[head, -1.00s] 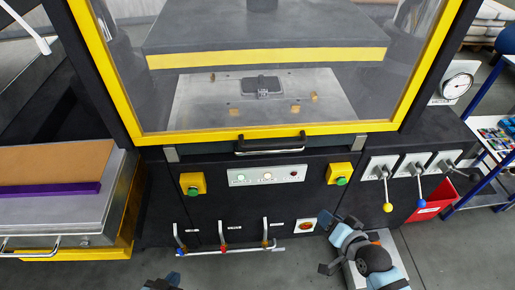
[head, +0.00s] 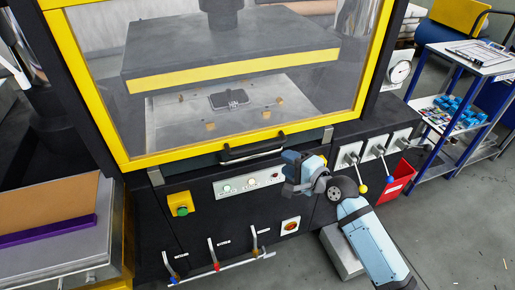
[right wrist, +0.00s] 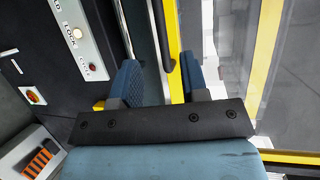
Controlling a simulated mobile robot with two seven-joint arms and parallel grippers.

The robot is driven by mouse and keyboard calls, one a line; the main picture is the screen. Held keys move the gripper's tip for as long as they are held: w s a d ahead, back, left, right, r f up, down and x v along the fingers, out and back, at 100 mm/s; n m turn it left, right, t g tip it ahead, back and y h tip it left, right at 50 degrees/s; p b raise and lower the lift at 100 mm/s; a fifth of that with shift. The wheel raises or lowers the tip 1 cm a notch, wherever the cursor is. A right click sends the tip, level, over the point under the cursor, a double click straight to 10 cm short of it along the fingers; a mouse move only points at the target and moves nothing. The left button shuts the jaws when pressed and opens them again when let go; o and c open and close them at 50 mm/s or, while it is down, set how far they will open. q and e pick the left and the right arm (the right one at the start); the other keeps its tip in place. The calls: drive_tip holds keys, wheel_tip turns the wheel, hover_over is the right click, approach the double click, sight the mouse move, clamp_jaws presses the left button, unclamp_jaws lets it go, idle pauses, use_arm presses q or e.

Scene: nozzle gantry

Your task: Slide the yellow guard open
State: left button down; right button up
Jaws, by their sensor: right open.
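The yellow guard (head: 215,148) is a yellow-framed clear panel, lowered across the front of the press. Its dark bar handle (head: 252,154) runs along the lower edge. My right gripper (head: 290,172) is open and empty, just right of and slightly below the handle in the head view. In the right wrist view, the open fingers (right wrist: 160,62) point toward the guard frame (right wrist: 174,20), and the dark handle bar (right wrist: 160,35) shows in the gap between them. I cannot tell how far the fingers are from the bar. My left gripper is out of view.
A button panel (head: 248,184) sits below the handle, with a green button in a yellow box (head: 181,204) to its left. Levers (head: 363,188) and a red bin (head: 397,182) stand at right. Several valve handles (head: 213,255) stick out low. A blue cart (head: 462,100) stands farther right.

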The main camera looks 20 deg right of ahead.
sight(262, 148)
drive_tip(key=p+x, duration=0.1)
drive_tip(key=x, duration=1.1)
drive_tip(key=shift+w+a, duration=0.1)
clamp_jaws()
